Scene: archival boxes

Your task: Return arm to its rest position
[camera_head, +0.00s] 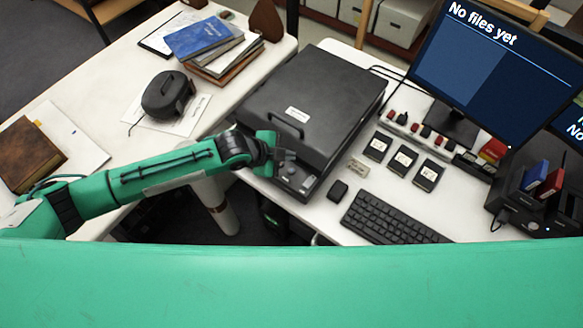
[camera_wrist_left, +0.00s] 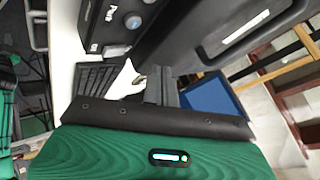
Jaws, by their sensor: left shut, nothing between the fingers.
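My left arm is green with dark joints and reaches in from the left in the head view. Its gripper (camera_head: 284,158) is shut and empty, at the front left corner of a large black flat-lid scanner (camera_head: 312,95), by the front panel with its knobs (camera_head: 295,178). From this angle I cannot tell whether it touches the scanner. In the left wrist view the scanner's panel (camera_wrist_left: 115,22) and dark lid (camera_wrist_left: 225,30) lie close beyond my green wrist housing. My right gripper does not show.
A keyboard (camera_head: 390,217), a mouse (camera_head: 338,191), several small cards (camera_head: 403,160) and a monitor (camera_head: 490,70) stand right of the scanner. The left table holds stacked books (camera_head: 212,48), a dark device (camera_head: 167,95) and a brown book (camera_head: 27,155). A gap separates the tables.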

